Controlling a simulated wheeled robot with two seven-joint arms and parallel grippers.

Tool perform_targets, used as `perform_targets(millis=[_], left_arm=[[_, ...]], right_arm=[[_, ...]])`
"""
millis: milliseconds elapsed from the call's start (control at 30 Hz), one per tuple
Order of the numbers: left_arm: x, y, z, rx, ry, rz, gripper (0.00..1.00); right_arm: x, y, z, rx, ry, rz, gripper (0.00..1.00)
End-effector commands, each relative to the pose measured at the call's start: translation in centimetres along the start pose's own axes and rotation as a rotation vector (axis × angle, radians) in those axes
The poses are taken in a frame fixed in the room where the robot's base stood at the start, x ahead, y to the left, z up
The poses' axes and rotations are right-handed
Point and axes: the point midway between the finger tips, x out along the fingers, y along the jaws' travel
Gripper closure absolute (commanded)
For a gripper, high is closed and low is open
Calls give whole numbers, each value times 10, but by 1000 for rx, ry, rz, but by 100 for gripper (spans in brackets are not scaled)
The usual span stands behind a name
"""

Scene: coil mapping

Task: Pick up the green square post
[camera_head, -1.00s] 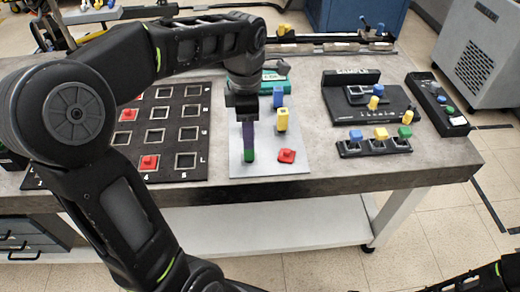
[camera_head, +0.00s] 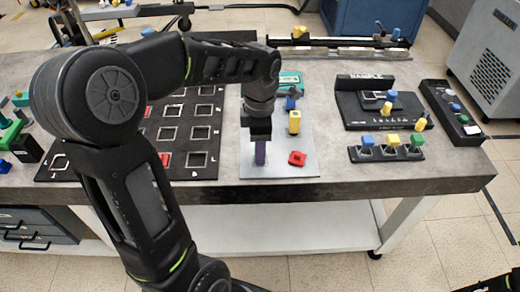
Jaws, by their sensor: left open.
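My left gripper (camera_head: 260,152) points down over the grey plate (camera_head: 282,172), at its front left part. Its purple finger shows from the front, and the jaws are open. The green square post is not visible now; the finger and wrist cover the spot where it showed earlier. I cannot tell how the jaws sit around it. My right gripper is not in view; only a dark part of my right arm shows at the bottom right corner.
On the plate, a red piece (camera_head: 297,158) lies right of the gripper, with a yellow post (camera_head: 294,122) and a blue piece (camera_head: 291,102) behind. A black slotted board (camera_head: 200,170) lies left. A black rack (camera_head: 386,153) with coloured pieces stands right.

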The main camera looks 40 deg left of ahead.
Motion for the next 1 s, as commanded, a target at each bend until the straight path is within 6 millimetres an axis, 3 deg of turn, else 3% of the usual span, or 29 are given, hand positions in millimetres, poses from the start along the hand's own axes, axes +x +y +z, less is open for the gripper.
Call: perform_targets(millis=[167, 767, 1000], left_arm=[[18, 0, 0, 0, 1, -1, 49], [19, 0, 0, 1, 0, 1, 49], [19, 0, 0, 1, 0, 1, 69]], right_arm=[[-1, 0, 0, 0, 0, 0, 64], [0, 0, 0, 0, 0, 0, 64], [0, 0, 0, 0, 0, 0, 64]])
